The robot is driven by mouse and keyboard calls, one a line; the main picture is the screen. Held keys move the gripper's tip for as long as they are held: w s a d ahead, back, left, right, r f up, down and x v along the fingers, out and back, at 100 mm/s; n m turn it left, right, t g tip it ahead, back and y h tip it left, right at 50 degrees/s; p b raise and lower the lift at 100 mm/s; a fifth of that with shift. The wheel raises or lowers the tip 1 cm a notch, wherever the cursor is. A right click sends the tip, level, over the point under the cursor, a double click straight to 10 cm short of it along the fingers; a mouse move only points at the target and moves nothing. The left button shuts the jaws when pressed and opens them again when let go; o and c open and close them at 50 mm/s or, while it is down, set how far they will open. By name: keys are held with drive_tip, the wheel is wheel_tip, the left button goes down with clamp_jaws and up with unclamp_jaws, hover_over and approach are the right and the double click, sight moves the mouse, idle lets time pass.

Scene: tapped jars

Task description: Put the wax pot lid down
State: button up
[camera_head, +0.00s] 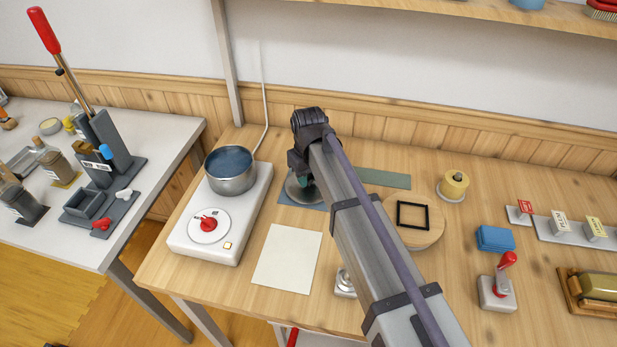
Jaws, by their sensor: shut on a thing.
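The wax pot (231,172) is a round metal pot with a dark blue-grey inside, and it stands uncovered on a white hot plate (257,212) with a red knob. The wax pot lid (294,193) is a grey metal disc, seen just right of the hot plate. My gripper (303,179) is above the lid and shut on it, though my arm hides the fingers and much of the lid. The lid is over a blue mat (285,199); I cannot tell if it touches it.
A cream sheet (287,258) lies in front of the blue mat. A green mat (385,178) lies behind my arm. A round wooden board (418,235) with a black frame, a yellow pot (453,186) and blue blocks (494,238) stand to the right.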

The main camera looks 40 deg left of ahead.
sight(310, 176)
drive_tip(key=o, duration=1)
drive_tip(key=shift+f, duration=0.1)
wheel_tip(310, 176, up, 12)
drive_tip(key=p, duration=1.2)
drive_tip(key=shift+r, duration=0.2)
drive_tip(key=shift+d, duration=0.15)
drive_tip(key=w+d+m, duration=0.2)
drive_tip(key=d+m, duration=0.2)
drive_tip(key=d, duration=1.5)
drive_tip(key=w+d+m, duration=0.3)
drive_tip(key=d+m, duration=0.2)
drive_tip(key=d, duration=1.4)
drive_tip(key=s+d+m, duration=0.1)
drive_tip(key=s+d, duration=0.1)
drive_tip(key=d, duration=0.3)
drive_tip(key=s+d+m, duration=0.2)
drive_tip(key=d, duration=0.3)
drive_tip(key=s+d+m, duration=0.1)
drive_tip(key=s+d, duration=0.1)
drive_tip(key=d, duration=0.3)
drive_tip(key=shift+s+d, duration=0.25)
